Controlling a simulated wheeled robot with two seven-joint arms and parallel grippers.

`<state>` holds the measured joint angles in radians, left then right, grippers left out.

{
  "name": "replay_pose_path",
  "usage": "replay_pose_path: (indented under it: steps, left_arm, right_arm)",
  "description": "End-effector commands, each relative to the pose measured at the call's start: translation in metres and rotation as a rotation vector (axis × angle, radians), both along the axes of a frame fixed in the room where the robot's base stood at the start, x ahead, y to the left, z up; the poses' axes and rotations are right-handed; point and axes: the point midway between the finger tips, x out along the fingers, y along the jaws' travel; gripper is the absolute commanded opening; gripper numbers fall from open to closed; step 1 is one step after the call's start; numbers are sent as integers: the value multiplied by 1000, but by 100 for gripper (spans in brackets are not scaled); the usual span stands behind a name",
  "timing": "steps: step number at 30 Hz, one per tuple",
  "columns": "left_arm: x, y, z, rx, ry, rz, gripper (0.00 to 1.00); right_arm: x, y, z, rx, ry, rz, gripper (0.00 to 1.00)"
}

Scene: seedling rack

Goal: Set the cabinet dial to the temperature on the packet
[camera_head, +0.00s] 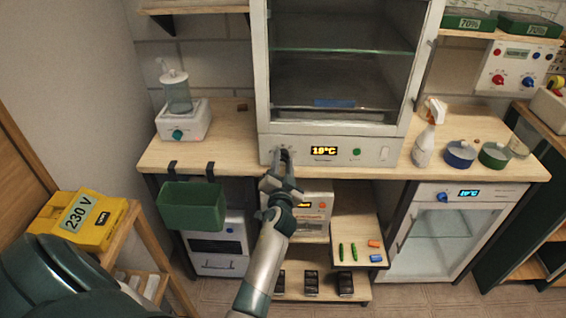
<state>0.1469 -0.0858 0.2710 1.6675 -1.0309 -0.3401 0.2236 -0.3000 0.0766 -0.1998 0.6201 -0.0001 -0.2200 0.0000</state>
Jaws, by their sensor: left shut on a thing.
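The glass-fronted cabinet (390,128) stands in the middle of the worktop. The lit display (324,151) on its lower panel appears to read 18°C, though the last digit is small. My left gripper (284,157) reaches up to the left part of this panel and is shut on the cabinet dial, which its fingers mostly hide. A green knob (357,153) sits right of the display. I cannot make out a packet with a temperature on it. My right gripper is not in view.
A spray bottle (428,135) and round tins (460,154) stand on the right. A green bin (191,206) hangs from the worktop's front edge (220,160). A lower shelf (358,228) holds small markers.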

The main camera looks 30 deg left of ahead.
Motion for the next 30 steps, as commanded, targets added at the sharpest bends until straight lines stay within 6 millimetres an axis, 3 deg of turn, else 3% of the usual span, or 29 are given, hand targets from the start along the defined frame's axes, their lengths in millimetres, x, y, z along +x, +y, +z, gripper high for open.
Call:
replay_pose_path:
  steps: [18,30]
  left_arm:
    - [1,0,2,479,291,0,7]
    - [0,0,1,624,381,0,7]
  right_arm:
    - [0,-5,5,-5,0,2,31]
    - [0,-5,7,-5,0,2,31]
